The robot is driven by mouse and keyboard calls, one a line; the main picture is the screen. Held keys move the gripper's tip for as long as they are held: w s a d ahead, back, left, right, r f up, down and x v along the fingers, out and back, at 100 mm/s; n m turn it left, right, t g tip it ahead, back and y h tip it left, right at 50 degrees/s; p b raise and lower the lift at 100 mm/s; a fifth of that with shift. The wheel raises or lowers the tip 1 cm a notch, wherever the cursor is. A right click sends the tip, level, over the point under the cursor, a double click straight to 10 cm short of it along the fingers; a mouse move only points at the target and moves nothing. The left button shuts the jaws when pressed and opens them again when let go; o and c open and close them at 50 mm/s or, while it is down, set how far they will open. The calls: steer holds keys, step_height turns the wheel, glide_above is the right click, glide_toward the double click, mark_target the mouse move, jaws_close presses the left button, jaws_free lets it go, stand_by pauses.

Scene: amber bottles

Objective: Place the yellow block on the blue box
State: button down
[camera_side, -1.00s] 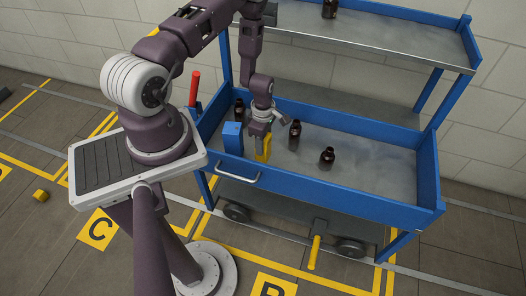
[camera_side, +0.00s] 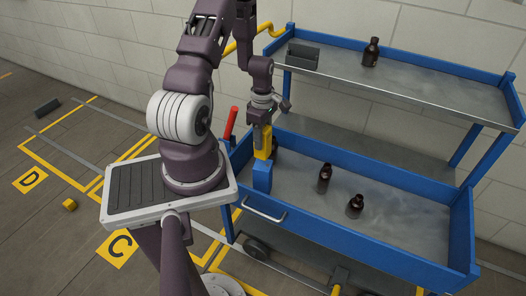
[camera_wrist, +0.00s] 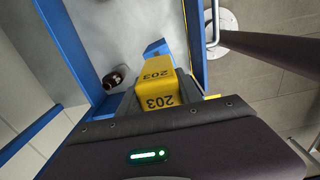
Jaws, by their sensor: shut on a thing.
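The yellow block (camera_side: 263,143) is in the jaws of my gripper (camera_side: 262,124), upright over the cart's lower tray. The blue box (camera_side: 262,177) stands in that tray near its left end. In the side view the block's lower end meets the box's top; I cannot tell whether they touch. In the wrist view the yellow block (camera_wrist: 160,88), marked 203, fills the space between the fingers (camera_wrist: 168,92). Part of the blue box (camera_wrist: 156,48) shows beyond it; the rest is hidden by the block.
Two amber bottles (camera_side: 325,178) (camera_side: 355,207) stand right of the box, and another is partly hidden behind the yellow block. A bottle (camera_side: 371,52) and a dark bin (camera_side: 303,56) are on the upper shelf. The lower tray (camera_side: 410,228) has blue walls and free room at right.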

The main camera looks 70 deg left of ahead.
mark_target(265, 153)
step_height(265, 153, down, 4)
steer(key=shift+f, duration=0.15)
steer(key=shift+f, duration=0.15)
steer(key=c, duration=0.8)
jaws_free()
